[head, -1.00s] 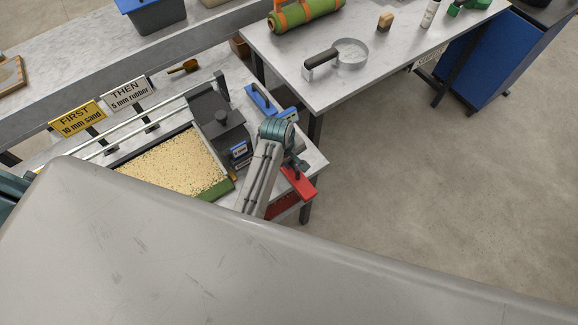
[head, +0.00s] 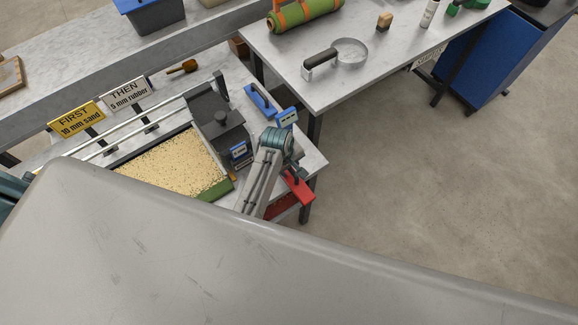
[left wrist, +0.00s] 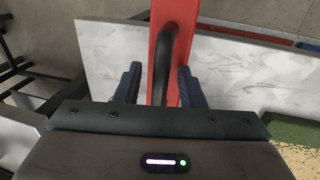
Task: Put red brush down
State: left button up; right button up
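The red brush (head: 299,188) is at the right end of the low work table, partly hidden by my left arm. In the left wrist view its red body (left wrist: 188,20) runs up the picture over the pale table top, with a black looped handle (left wrist: 165,55) on it. My left gripper (left wrist: 159,72) is over the brush, its two dark fingers on either side of the handle. A gap shows on the handle's left side, so the fingers look open. In the head view the left fingertips are mostly hidden behind the wrist. My right gripper is not in view.
A tray of yellow granules (head: 170,165) with a dark carriage (head: 220,125) on rails fills the table's left. A blue float (head: 261,98) lies behind the gripper. Two signs (head: 77,118) stand at the left. Open floor (head: 440,210) lies right.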

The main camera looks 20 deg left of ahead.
pick_arm(q)
jog(key=shift+r, duration=0.1)
notch_tip(320, 180, up, 12)
jog(key=s+a+b, duration=0.1)
jog(key=s+b, duration=0.1)
jog(key=b, duration=0.1)
jog(key=shift+a+b, duration=0.2)
jog(key=shift+b, duration=0.1)
dwell(0.4)
